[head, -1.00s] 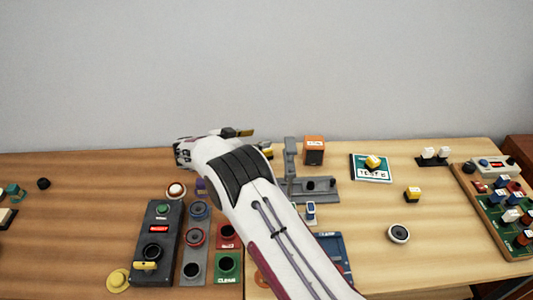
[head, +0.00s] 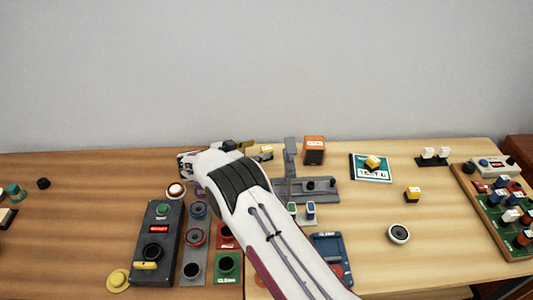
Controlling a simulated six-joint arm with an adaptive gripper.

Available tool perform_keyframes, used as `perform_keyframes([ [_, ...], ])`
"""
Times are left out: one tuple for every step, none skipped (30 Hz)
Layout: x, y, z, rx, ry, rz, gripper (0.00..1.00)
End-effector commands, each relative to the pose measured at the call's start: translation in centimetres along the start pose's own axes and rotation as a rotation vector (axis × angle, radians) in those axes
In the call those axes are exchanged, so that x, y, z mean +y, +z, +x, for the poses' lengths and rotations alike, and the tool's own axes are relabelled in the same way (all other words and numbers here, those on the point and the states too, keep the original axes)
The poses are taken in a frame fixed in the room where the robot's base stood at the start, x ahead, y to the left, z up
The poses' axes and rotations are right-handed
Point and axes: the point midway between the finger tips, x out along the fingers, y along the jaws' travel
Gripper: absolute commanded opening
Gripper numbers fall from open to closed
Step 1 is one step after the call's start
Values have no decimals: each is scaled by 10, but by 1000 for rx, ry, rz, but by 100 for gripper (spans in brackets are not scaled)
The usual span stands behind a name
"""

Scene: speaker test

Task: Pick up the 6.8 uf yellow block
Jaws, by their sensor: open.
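Several small yellow blocks with white tops are in the head view. One yellow block (head: 266,153) lies at the back, just right of my gripper. Another yellow block (head: 373,162) sits on the teal booklet (head: 357,175), and a third yellow block (head: 412,194) stands on the bare table at the right. Their labels are too small to read, so I cannot tell which is 6.8 uf. My gripper (head: 240,147) is open near the table's back edge, its fingers pointing right toward the nearest yellow block. My arm partly hides the gripper.
An orange and black box (head: 314,151) and a grey fixture with an upright post (head: 290,160) stand right of my gripper. A dark control panel (head: 156,240) is at front left. A green board of components (head: 507,215) is at far right. The table around the round speaker (head: 399,234) is clear.

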Motion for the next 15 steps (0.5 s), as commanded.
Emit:
perform_keyframes([
  [0,7,3,0,0,-1,51],
  [0,10,5,0,0,-2,51],
  [1,7,12,1,2,1,51],
  [1,6,15,1,2,2,51],
  [1,6,19,1,2,2,51],
  [0,6,22,1,1,2,51],
  [0,7,25,1,1,1,51],
  [0,7,27,0,0,0,51],
  [0,7,29,0,0,0,51],
  [0,7,31,0,0,0,51],
  [0,7,32,0,0,0,51],
  [0,6,33,0,0,0,51],
  [0,6,33,0,-1,0,51],
  [0,6,33,0,-1,0,51],
  [0,6,33,0,-1,0,51],
])
